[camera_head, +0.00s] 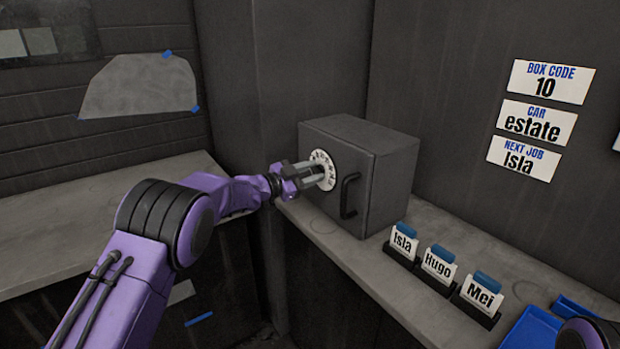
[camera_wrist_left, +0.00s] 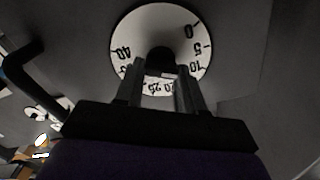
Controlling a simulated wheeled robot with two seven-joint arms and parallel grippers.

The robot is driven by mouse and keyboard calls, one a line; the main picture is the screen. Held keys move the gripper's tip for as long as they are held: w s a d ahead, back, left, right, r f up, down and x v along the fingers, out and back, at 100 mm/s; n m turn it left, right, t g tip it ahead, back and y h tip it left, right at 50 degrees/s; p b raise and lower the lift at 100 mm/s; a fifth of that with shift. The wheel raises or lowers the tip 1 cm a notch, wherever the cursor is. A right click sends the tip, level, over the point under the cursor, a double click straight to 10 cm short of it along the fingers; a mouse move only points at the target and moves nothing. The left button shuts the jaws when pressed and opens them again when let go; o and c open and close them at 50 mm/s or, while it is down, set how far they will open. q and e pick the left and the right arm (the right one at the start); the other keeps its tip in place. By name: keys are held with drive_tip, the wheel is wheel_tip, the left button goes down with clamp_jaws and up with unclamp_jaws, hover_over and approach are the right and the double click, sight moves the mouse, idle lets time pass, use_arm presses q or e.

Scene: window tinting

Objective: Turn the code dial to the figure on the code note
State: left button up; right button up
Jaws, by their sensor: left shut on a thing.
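The code note (camera_head: 545,83) on the right wall reads "BOX CODE 10". A grey box (camera_head: 362,185) with a black handle (camera_head: 348,196) stands on the bench, and its white code dial (camera_head: 331,168) faces my left gripper (camera_head: 318,175). In the left wrist view the dial (camera_wrist_left: 140,42) shows 0, 5, 10, 20, 25 and 40 around its rim; other figures are hidden by the fingers. There my left gripper (camera_wrist_left: 159,76) is shut on the dark knob (camera_wrist_left: 160,58) at the dial's middle. I cannot tell which figure is at the mark. My right gripper is out of view.
Name cards Isla (camera_head: 404,242), Hugo (camera_head: 438,264) and Mei (camera_head: 482,293) stand in holders in front of the box. Blue trays (camera_head: 533,328) lie at the bottom right. Notes (camera_head: 536,122) reading "CAR estate" and "NEXT JOB Isla" hang below the code note. A film sheet (camera_head: 140,88) is taped at left.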

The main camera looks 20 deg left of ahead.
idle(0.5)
use_arm(q)
drive_tip(key=o, duration=1)
drive_tip(key=shift+a, duration=0.1)
drive_tip(key=shift+o, duration=0.2)
drive_tip(key=b+v, duration=0.2)
drive_tip(key=v, duration=0.8)
drive_tip(key=shift+s+a+b, duration=0.2)
drive_tip(key=shift+b, duration=0.15)
